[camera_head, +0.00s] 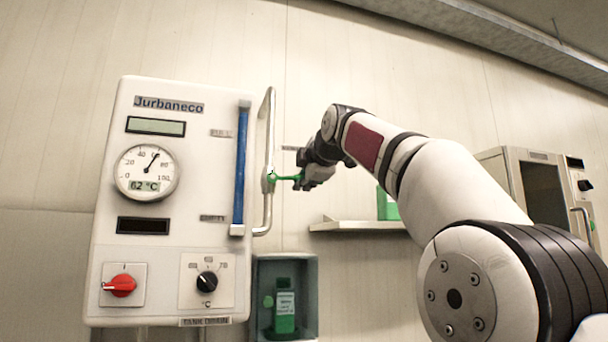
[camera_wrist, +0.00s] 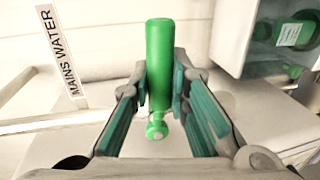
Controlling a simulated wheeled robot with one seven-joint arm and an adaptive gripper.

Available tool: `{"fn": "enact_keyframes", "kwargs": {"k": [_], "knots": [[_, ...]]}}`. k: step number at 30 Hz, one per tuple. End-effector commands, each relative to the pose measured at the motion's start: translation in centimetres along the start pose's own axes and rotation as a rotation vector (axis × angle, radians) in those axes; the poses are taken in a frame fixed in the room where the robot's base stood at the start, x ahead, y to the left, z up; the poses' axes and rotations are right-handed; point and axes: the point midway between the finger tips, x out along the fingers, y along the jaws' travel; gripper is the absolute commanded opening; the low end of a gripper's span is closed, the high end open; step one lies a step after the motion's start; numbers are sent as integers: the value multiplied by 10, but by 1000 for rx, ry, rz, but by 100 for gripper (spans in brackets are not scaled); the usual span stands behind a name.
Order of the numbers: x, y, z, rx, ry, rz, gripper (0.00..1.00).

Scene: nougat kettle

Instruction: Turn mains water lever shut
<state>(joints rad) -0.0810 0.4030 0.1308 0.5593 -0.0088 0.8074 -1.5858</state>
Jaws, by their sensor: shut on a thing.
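The green mains water lever (camera_head: 286,178) sits on the grey vertical pipe at the right side of the white panel. In the head view it points right, roughly level and across the pipe. In the wrist view the lever (camera_wrist: 159,50) runs up the middle, with its round green hub (camera_wrist: 157,128) below. My gripper (camera_head: 303,178) is at the lever's outer end. In the wrist view my gripper (camera_wrist: 160,92) has one finger on each side of the lever and is shut on it. The finger contact is partly hidden in the head view.
The MAINS WATER label (camera_wrist: 62,55) is left of the lever. The grey pipe (camera_head: 269,110) runs close beside the panel (camera_head: 215,100). A grey cubby (camera_head: 257,300) with a green bottle (camera_head: 284,310) is below. A shelf (camera_head: 345,226) and a cabinet (camera_head: 510,165) stand to the right.

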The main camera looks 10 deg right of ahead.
Motion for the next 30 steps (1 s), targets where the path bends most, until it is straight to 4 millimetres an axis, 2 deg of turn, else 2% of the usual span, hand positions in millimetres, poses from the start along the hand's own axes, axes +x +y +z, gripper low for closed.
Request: {"fn": "enact_keyframes", "kwargs": {"k": [19, 20, 22, 30], "knots": [[-1, 4, 0, -47, -9, 0, 0], [-1, 4, 0, -46, -9, 1, 23], [-1, 4, 0, -46, -9, 1, 37], [-1, 3, 0, -44, -8, 0, 37]]}}
